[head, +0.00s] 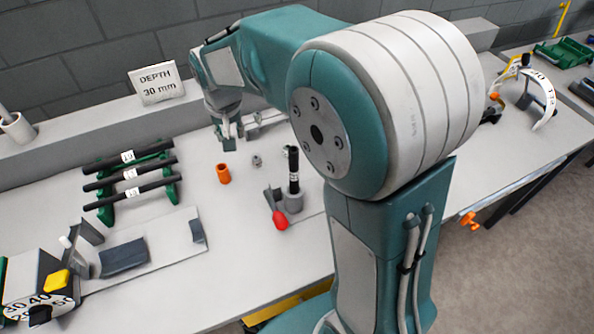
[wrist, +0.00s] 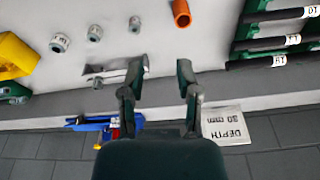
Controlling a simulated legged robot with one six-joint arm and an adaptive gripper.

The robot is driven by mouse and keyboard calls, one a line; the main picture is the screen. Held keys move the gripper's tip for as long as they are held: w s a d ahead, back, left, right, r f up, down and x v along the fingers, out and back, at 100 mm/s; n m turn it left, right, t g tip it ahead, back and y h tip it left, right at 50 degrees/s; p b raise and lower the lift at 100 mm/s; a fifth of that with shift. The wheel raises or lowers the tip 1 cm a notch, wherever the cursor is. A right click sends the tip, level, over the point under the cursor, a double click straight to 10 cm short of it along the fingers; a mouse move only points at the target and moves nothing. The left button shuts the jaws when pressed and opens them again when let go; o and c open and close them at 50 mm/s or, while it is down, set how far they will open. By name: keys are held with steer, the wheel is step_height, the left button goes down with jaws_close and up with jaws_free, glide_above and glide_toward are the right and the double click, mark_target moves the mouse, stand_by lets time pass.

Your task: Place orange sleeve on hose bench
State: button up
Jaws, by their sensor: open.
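The orange sleeve (head: 223,173), a short hollow tube, stands on the pale grey bench top (head: 215,270) in the head view. In the wrist view the sleeve (wrist: 181,13) shows at the top edge, beyond my fingertips and partly cut off. My gripper (head: 228,143) is open and empty, at the back of the bench behind the sleeve. In the wrist view its two fingers (wrist: 163,78) are spread apart with only bench and ledge behind the gap. It does not touch the sleeve.
Black hoses (head: 128,174) with white tags lie on a green rack at left. A "DEPTH 30 mm" sign (head: 157,83) stands behind. Metal fittings (wrist: 95,33) lie nearby.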

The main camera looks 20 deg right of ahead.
steer(key=s+d+r+t, duration=0.1)
steer(key=s+d+r, duration=0.2)
steer(key=s, duration=0.8)
steer(key=s+d+r+n+t, duration=0.1)
steer(key=s+d+r, duration=0.3)
steer(key=s, duration=0.8)
steer(key=shift+s+d+r+t, duration=0.25)
steer(key=shift+r+t, duration=0.05)
steer(key=shift+t, duration=0.4)
